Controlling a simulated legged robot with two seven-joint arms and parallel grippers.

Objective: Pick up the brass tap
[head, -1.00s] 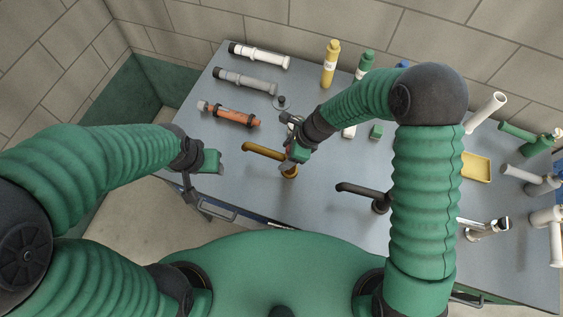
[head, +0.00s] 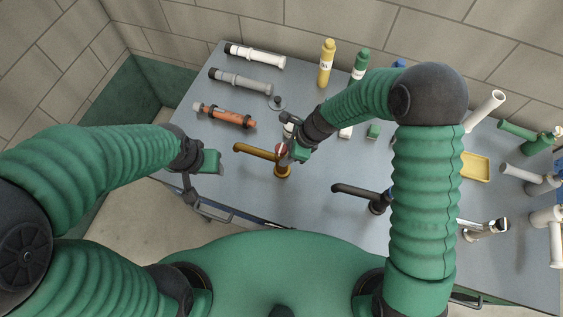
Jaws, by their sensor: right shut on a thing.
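The brass tap (head: 256,152) stands upright near the front-middle of the grey table, its long spout pointing left and its round base (head: 283,171) at the right. My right gripper (head: 285,152) is shut on the tap's upright part, above the base. The fingers and wrist partly hide the tap's top, where a bit of red and white shows. I cannot tell whether the base touches the table. My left gripper (head: 219,166) is off the table's left front edge, empty and apart from the tap; its jaw opening is unclear.
A dark tap (head: 362,193) stands to the right. An orange pipe piece (head: 225,116), a grey pipe (head: 240,80) and a white pipe (head: 256,55) lie at the left. Yellow (head: 326,64) and green (head: 360,64) bottles stand at the back. A yellow tray (head: 475,167) is at right.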

